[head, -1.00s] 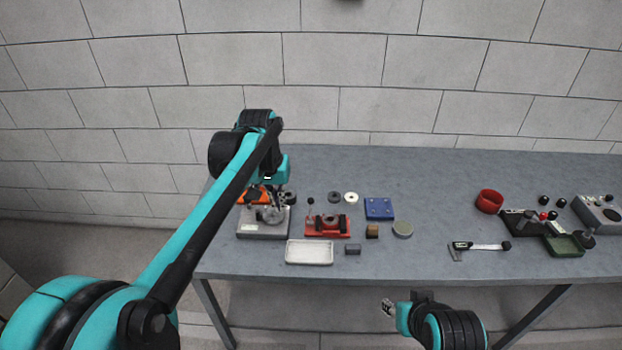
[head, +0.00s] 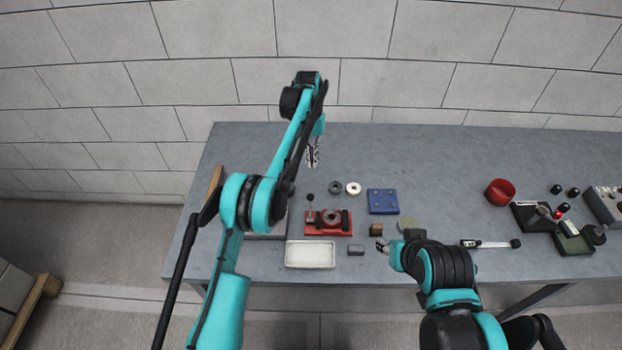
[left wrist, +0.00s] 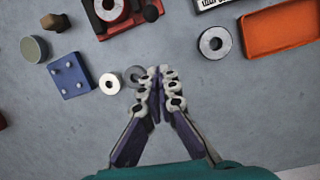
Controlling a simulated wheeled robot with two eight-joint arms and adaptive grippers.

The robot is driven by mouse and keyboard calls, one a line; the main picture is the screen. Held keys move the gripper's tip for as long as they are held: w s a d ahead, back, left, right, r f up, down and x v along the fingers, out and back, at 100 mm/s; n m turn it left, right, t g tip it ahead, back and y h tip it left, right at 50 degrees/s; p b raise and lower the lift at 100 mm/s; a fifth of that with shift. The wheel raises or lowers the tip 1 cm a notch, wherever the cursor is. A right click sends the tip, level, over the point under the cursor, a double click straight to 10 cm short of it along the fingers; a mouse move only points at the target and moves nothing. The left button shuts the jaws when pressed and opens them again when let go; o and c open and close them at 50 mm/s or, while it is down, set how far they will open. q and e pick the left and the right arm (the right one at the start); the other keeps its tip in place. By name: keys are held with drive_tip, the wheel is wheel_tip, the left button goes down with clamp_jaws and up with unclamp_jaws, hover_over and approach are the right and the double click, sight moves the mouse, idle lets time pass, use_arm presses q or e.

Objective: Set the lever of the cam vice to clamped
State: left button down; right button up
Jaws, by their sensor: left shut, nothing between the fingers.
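The cam vice is a red block (head: 318,231) with a dark round part in its middle, on the table left of centre.
A blue plate (head: 383,202), a wooden block (head: 376,229) and two rings (head: 353,188) lie nearby. An orange tray (left wrist: 285,32) shows in the left wrist view. The back table strip is clear.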

sight(310, 208)
use_arm(q)
drive_tip(key=shift+f, duration=0.15)
drive_tip(key=b+x, duration=0.3)
drive_tip(key=x, duration=0.6)
drive_tip(key=shift+s+f+b, duration=0.35)
drive_tip(key=shift+f, duration=0.1)
drive_tip(key=shift+s+a+r+b, duration=0.2)
drive_tip(key=shift+s+r+b, duration=0.1)
drive_tip(key=shift+s+r, duration=0.9)
drive_tip(key=shift+s, duration=0.25)
drive_tip(key=shift+r, duration=0.1)
